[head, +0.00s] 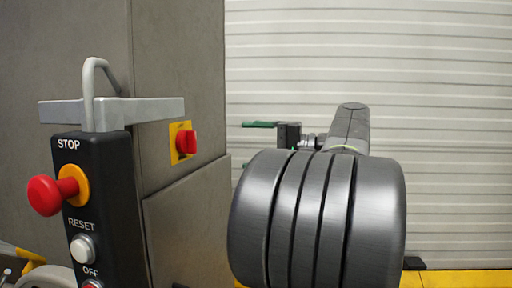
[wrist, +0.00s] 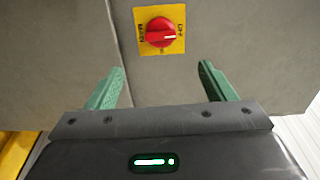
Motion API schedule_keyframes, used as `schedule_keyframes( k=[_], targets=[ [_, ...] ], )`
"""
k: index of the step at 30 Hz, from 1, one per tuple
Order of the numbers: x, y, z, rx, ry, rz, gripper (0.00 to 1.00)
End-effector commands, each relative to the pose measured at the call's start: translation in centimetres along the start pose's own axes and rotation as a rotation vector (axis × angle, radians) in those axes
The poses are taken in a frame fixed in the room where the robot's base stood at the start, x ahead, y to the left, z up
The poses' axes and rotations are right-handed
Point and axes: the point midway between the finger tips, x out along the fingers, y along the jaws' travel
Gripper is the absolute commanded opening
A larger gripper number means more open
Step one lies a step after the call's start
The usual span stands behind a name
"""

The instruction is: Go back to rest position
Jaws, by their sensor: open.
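My gripper (wrist: 160,88) shows in the wrist view with its two green fingers spread wide apart and nothing between them. Beyond the fingers is a red rotary switch (wrist: 161,32) on a yellow plate, fixed to a grey cabinet (wrist: 225,30). The switch's pointer mark lies sideways, toward the right. In the head view the same red switch (head: 187,142) is on the cabinet's face, left of my gripper (head: 260,124). A clear gap separates them. My dark arm link fills the lower middle and hides part of the gripper and wrist.
A black control box (head: 95,190) with a red STOP button (head: 46,195) and a white RESET button (head: 83,248) stands close at the left, under a grey bracket with a hooked handle. A pale slatted shutter (head: 440,100) is behind my arm. Yellow floor marking (head: 465,279) shows at lower right.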

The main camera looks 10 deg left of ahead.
Motion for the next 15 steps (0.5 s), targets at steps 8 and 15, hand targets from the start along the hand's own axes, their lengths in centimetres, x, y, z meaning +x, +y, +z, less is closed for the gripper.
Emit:
schedule_keyframes(
  k=[8, 15],
  targets=[
    [-0.32, 0.0, 0.02, 0.0, -0.001, 0.0, 0.76],
    [0.13, -0.01, 0.02, 0.0, -0.002, 0.0, 0.76]
  ],
)
